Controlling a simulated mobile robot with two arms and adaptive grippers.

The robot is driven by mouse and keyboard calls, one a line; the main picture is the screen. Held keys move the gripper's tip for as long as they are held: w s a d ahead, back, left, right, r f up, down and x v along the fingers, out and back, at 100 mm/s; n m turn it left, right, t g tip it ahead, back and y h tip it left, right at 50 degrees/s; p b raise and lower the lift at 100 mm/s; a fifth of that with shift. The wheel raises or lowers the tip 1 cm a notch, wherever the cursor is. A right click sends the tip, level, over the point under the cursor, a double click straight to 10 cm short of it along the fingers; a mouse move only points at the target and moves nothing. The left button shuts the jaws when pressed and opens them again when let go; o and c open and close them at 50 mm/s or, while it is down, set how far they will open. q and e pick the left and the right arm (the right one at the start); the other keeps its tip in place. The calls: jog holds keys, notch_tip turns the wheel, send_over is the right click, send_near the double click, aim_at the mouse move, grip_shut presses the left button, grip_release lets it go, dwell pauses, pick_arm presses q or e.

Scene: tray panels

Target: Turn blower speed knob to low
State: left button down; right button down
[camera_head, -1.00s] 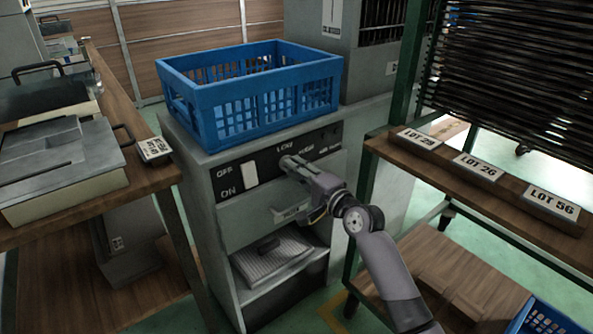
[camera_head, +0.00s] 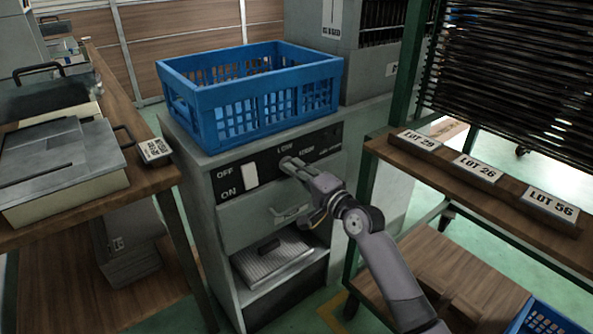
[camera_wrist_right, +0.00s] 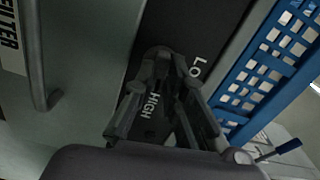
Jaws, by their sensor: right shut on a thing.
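The blower's dark control panel (camera_head: 232,172) is on the upper front of the grey cabinet, with OFF and ON beside a white switch (camera_head: 250,174) and a LOW label to its right. My right gripper (camera_head: 289,165) is at the panel just below LOW, shut on the speed knob. My left gripper is out of view.
A blue crate (camera_head: 222,124) stands on the cabinet top above the panel. A wooden rack with LOT signs (camera_head: 480,168) is close on the right.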

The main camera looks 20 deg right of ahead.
pick_arm(q)
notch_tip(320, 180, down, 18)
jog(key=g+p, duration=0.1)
jog(key=p, duration=0.5)
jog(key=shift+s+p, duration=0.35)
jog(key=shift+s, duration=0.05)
pick_arm(e)
jog(key=shift+f+n, duration=0.1)
jog(key=shift+n, duration=8.2)
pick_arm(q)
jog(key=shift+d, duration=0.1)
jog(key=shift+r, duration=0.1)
pick_arm(e)
jog(key=c, duration=1.6)
grip_release()
jog(key=shift+c, duration=0.2)
